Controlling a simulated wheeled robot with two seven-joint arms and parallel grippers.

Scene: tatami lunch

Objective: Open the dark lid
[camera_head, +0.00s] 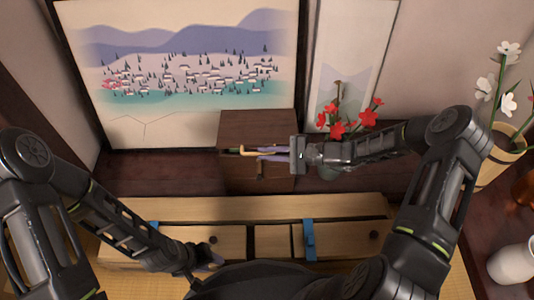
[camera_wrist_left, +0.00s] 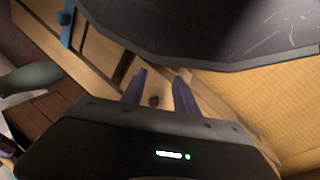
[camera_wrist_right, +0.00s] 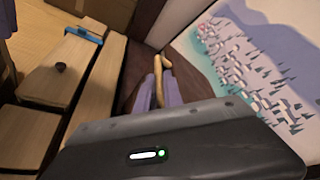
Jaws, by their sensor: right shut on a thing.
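A dark brown wooden box (camera_head: 257,126) stands on the dark shelf below the painting. It has a flat dark top, and a small knob shows on its front; I cannot tell for sure which part is the lid. My right gripper (camera_head: 262,151) is in front of the box, shut on a slim tan stick-like thing (camera_head: 247,151). The stick also shows between the fingers in the right wrist view (camera_wrist_right: 159,75). My left gripper (camera_wrist_left: 160,90) is open and empty, low above the pale wooden chest; in the head view my own body partly hides it.
The pale low wooden chest (camera_head: 190,208) has dark knobs and blue pieces (camera_head: 309,240). Red flowers (camera_head: 338,128) stand right of the box, close to my right forearm. White flowers in a tan pot (camera_head: 500,150) and a white vessel (camera_head: 512,262) are at the right.

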